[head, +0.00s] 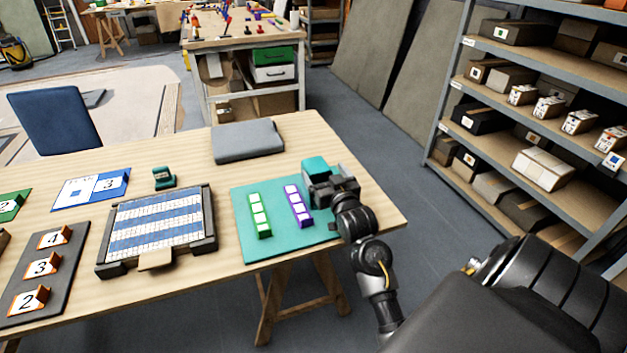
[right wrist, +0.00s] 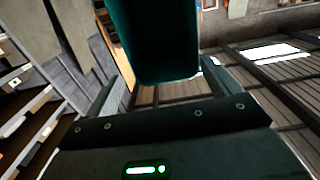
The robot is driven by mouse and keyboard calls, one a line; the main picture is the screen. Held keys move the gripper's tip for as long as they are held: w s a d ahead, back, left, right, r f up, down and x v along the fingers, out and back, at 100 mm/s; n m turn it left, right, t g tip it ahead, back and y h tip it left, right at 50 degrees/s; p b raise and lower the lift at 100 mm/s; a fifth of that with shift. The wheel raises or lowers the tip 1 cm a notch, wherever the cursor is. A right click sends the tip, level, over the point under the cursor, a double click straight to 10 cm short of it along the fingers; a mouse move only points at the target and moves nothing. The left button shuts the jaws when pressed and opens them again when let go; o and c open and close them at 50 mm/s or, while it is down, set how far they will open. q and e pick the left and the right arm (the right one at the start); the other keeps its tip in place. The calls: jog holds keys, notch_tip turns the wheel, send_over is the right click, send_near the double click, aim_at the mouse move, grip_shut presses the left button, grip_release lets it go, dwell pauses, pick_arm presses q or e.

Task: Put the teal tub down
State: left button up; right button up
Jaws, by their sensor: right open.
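The teal tub (head: 316,168) is at the far right corner of the teal mat (head: 274,228). My right gripper (head: 322,182) is right at it, on the near side, and partly covers it. In the right wrist view the tub (right wrist: 155,45) shows dark teal between the two spread fingers. The right gripper is open. Whether the tub's base rests fully on the mat is hidden. My left gripper is not in view.
A green block strip (head: 259,215) and a purple one (head: 298,206) lie on the mat. A framed mosaic panel (head: 160,226) and a small dark green object (head: 163,178) are to the left. A grey closed case (head: 247,141) lies behind. Shelves (head: 540,130) stand right.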

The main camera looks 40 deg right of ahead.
aim_at(312, 158)
jog(key=shift+w+r, duration=0.15)
jog(key=shift+w, duration=0.25)
jog(key=x, duration=0.2)
jog(key=p+x, duration=0.1)
jog(key=shift+w+a, duration=0.2)
jog(key=shift+w, duration=0.25)
jog(key=shift+w+d, duration=0.15)
jog(key=shift+w, duration=0.4)
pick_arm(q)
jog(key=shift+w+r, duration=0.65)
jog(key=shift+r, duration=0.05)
pick_arm(e)
jog(key=shift+c, duration=0.4)
jog(key=c, duration=1.2)
